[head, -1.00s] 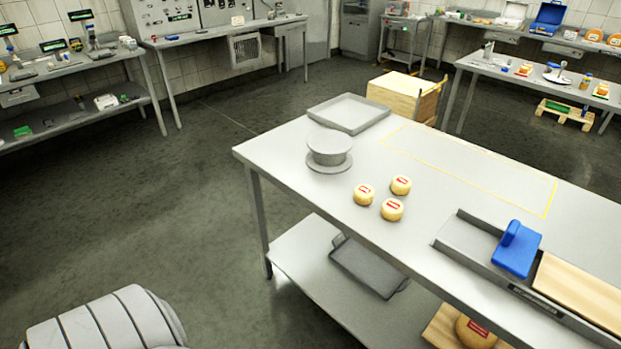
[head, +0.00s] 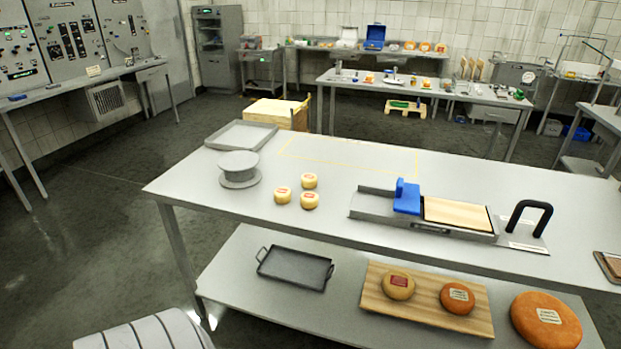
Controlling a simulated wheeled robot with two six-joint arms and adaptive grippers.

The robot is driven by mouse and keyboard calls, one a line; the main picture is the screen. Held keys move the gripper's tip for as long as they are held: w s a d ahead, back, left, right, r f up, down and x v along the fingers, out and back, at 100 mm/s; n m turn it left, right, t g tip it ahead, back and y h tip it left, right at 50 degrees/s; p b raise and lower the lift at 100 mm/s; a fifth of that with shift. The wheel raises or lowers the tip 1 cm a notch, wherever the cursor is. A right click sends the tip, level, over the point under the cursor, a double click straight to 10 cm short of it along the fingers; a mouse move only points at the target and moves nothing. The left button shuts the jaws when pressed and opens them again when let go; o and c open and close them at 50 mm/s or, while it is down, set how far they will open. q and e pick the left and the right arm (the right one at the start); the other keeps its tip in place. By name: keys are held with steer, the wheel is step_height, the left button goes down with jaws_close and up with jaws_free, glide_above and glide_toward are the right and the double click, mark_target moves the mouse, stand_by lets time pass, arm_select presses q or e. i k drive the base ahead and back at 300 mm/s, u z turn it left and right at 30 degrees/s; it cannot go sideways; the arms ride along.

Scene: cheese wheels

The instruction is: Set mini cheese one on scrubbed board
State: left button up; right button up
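Three small pale-yellow mini cheeses with red labels sit close together on the steel table (head: 330,228): a left one (head: 282,195), a back one (head: 309,181) and a front one (head: 310,200). I cannot tell which is mini cheese one. A pale wooden board (head: 458,214) lies in the grey slicer tray on the table top. Another wooden board (head: 428,311) lies on the lower shelf, bearing a yellow cheese (head: 398,285) and an orange cheese (head: 457,298). I cannot tell which board is the scrubbed one. Neither gripper is in view.
A round grey stand (head: 239,168) and a shallow grey tray (head: 241,135) are left of the mini cheeses. A blue block (head: 406,198) and a black handle (head: 530,217) stand to their right. A dark tray (head: 295,268) and a large orange wheel (head: 546,320) are on the shelf.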

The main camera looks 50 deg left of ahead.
mark_target(471, 215)
steer(key=z, duration=0.15)
steer(key=i, duration=0.95)
steer(key=u, duration=0.95)
steer(key=i, duration=0.7)
steer(key=u, duration=0.8)
